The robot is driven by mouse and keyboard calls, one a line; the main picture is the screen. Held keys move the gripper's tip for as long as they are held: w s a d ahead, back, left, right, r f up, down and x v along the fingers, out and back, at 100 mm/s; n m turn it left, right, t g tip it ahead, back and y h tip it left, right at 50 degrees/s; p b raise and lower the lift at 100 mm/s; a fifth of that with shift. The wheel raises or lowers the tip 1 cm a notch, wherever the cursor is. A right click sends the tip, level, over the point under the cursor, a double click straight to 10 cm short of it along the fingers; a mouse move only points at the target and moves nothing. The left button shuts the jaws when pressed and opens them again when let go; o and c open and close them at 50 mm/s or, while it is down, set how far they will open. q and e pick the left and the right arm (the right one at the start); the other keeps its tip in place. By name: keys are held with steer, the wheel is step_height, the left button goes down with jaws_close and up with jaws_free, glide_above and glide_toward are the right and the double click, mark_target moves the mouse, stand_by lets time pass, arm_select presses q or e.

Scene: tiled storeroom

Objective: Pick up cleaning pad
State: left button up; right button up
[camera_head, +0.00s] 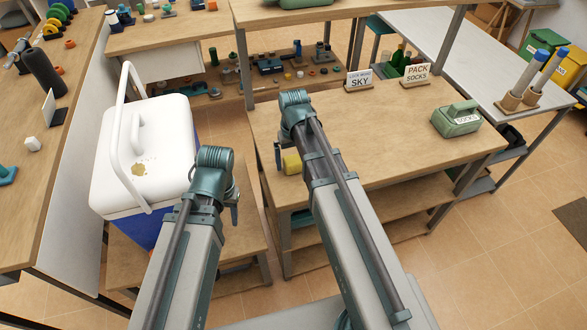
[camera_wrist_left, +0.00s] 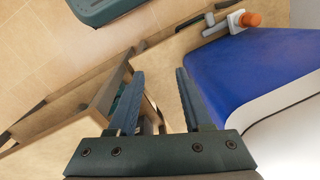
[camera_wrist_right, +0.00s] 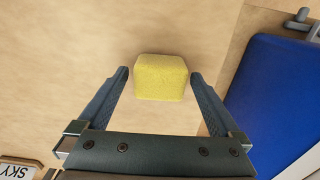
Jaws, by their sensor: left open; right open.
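The cleaning pad is a yellow block (camera_head: 292,162) near the left edge of the middle wooden table. In the right wrist view the yellow pad (camera_wrist_right: 160,77) lies on the wood just beyond and between the open fingertips of my right gripper (camera_wrist_right: 160,78). The head view shows that gripper (camera_head: 280,158) over the table's left edge, with its arm hiding part of the pad's surroundings. My left gripper (camera_head: 233,205) is open and empty beside the cooler; its fingers also show in the left wrist view (camera_wrist_left: 155,72).
A blue cooler with a white lid (camera_head: 165,125), brown-stained on top, stands left of the table (camera_head: 400,150). A green box (camera_head: 456,118) and signs reading SKY (camera_head: 359,79) and PACK SOCKS (camera_head: 416,74) stand on the table. Its middle is clear.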

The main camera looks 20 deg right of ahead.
mark_target(293, 159)
steer(key=shift+r, duration=0.1)
steer(key=shift+c, duration=0.2)
steer(key=c, duration=1.2)
steer(key=shift+r, duration=0.1)
steer(key=shift+c, duration=0.2)
steer(key=shift+r+p, duration=0.6)
steer(key=shift+p, duration=0.15)
step_height(293, 159, up, 3)
steer(key=p, duration=0.3)
steer(key=s+a, duration=0.8)
steer(key=a, duration=0.5)
steer(key=shift+s+a+r+p, duration=0.25)
steer(key=shift+a+r+p, duration=0.05)
